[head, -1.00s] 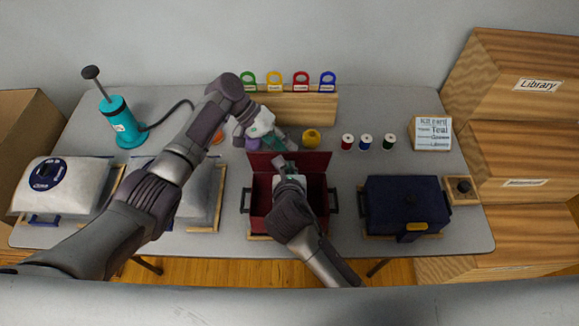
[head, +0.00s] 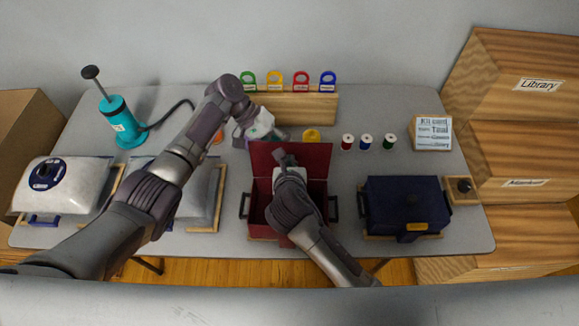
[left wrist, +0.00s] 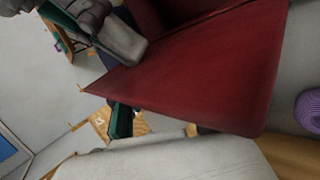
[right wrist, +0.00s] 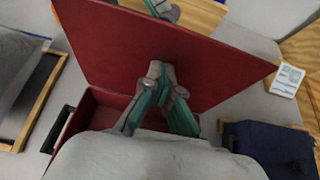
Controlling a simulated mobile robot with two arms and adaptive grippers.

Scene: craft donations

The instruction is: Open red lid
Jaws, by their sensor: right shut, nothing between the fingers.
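The red box (head: 258,205) stands at the table's front middle with its red lid (head: 305,157) raised and leaning back; its inner face shows in the head and right wrist views. The lid (left wrist: 205,75) fills much of the left wrist view. My right gripper (head: 283,158) is over the box, in front of the lid. Its fingers (right wrist: 158,72) are together and empty, close to the lid's inner face; contact is unclear. My left gripper (head: 272,134) is behind the lid's upper left part. Its fingers are partly hidden, so their opening is unclear.
A dark blue box (head: 405,205) stands to the right. Grey-white containers (head: 70,185) are at the left, beside a teal pump (head: 118,125). Thread spools (head: 365,142), a yellow item (head: 311,135) and a wooden rack (head: 310,107) are behind the lid.

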